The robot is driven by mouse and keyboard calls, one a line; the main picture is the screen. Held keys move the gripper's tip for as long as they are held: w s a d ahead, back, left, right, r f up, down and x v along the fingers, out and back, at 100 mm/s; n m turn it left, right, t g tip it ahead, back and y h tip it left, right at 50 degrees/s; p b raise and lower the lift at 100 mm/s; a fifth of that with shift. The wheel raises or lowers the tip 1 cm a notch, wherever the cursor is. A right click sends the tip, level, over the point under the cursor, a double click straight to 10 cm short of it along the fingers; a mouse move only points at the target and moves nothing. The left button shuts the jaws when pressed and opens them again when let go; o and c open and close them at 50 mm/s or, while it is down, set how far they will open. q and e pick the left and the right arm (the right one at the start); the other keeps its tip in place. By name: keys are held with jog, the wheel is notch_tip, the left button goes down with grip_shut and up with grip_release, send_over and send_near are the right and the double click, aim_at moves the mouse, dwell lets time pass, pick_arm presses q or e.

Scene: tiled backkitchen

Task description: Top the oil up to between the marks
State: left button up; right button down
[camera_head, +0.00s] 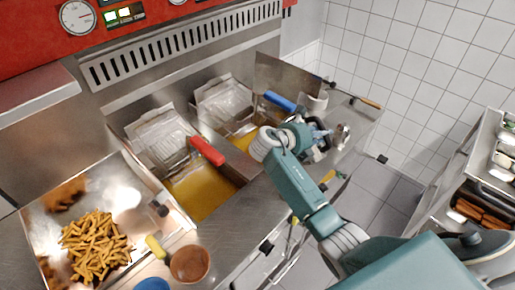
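The fryer has two oil vats. The left vat (203,196) holds yellow-gold oil, with a red-handled wire basket (160,138) at its back. The right vat (243,137) shows less of its oil, partly behind my arm, with a blue-handled basket (224,100). I cannot make out the level marks in either vat. My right arm reaches in from the lower right. Its gripper (322,138) is over the steel counter right of the right vat, beside a small shiny metal item (342,134). Its fingers are too small and cluttered to read. My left gripper is out of view.
A steel tray of fries (95,245) is at the left, with a brown bowl (190,263) and a blue one (152,284) beside it. A pale cup (318,100) stands behind my gripper. A raised steel panel (287,76) borders the right vat. A shelf cart (480,170) stands right.

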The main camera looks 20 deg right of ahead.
aim_at(330, 144)
jog(key=shift+f+m+t, duration=0.45)
jog(key=shift+m+t, duration=0.05)
jog(key=shift+m, duration=0.3)
jog(key=shift+s+d, duration=0.1)
jog(key=shift+s, duration=0.1)
jog(key=s, duration=0.1)
jog(key=s+d+f+m+t+y, duration=0.1)
jog(key=s, duration=0.1)
jog(key=shift+d+f, duration=0.15)
jog(key=shift+f, duration=0.05)
jog(key=shift+s+d, duration=0.15)
jog(key=shift+s, duration=0.2)
